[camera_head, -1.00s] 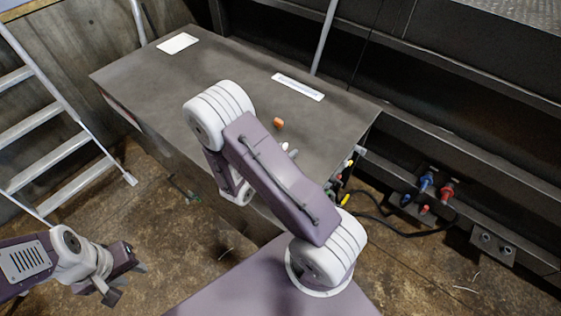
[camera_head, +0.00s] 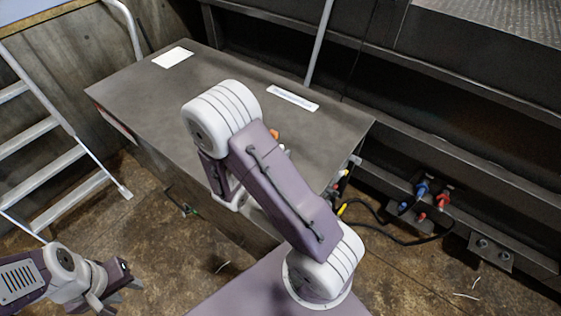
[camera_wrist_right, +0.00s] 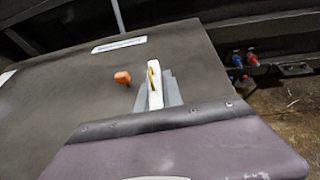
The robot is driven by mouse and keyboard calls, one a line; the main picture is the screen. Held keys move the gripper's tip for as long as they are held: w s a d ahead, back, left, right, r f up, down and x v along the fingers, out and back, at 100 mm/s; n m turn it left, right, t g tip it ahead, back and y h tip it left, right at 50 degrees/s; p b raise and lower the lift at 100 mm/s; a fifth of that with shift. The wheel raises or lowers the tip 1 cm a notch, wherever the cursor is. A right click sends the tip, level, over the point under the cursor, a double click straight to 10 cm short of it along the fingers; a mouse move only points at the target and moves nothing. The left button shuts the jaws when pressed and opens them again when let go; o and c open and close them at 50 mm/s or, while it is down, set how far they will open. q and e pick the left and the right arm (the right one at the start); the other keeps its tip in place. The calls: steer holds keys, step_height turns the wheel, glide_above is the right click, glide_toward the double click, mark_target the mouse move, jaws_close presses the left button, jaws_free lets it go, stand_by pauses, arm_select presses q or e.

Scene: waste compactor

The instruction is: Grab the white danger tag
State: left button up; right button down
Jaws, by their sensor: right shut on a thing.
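The white danger tag (camera_wrist_right: 155,84) shows in the right wrist view as a thin white piece with a yellow-orange mark, seen nearly edge-on. My right gripper (camera_wrist_right: 157,93) has its grey fingers shut on it, one on each side, above the grey cabinet. In the head view my right arm hides the right gripper and most of the tag. My left gripper (camera_head: 121,287) hangs low at the left over the floor, away from the tag. Its fingers look apart and empty.
The grey cabinet top (camera_head: 170,88) bears a small orange knob (camera_wrist_right: 123,77), a white label strip (camera_head: 293,98) and a white sheet (camera_head: 173,57). A ladder (camera_head: 55,145) stands left. Blue and red connectors (camera_head: 422,188) and a black cable are at the right.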

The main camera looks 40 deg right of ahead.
steer(key=shift+s+d+r, duration=0.5)
steer(key=shift+s+d, duration=0.2)
steer(key=shift+s, duration=0.2)
steer(key=s+d+r+p, duration=0.5)
steer(key=s+p, duration=0.2)
steer(key=p, duration=1)
steer(key=shift+s+d+r, duration=0.2)
steer(key=shift+d+r, duration=0.1)
steer(key=shift+d, duration=0.1)
